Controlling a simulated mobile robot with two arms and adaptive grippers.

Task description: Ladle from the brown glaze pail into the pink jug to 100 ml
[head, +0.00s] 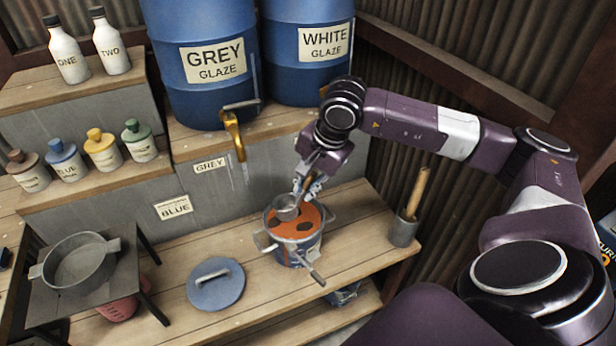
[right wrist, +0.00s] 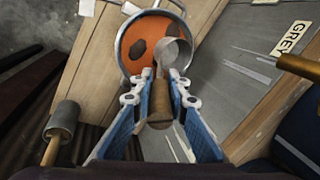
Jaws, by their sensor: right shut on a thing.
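The brown glaze pail (head: 284,254) stands open on the lower bench in the middle of the head view, full of orange-brown glaze. My right gripper (head: 306,186) is shut on the handle of a ladle, and its fingers also show in the right wrist view (right wrist: 159,88). The grey ladle bowl (head: 287,206) is over the pail's mouth, also seen in the right wrist view (right wrist: 174,52). I cannot tell whether it touches the glaze or holds any. The pink jug (head: 118,308) is at lower left, mostly hidden under a dark stand. My left gripper is not in view.
A grey two-handled pan (head: 80,262) sits on the dark stand (head: 130,262). A blue lid (head: 215,283) lies left of the pail. A brass tap (head: 234,138) and blue drums (head: 203,90) are behind.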

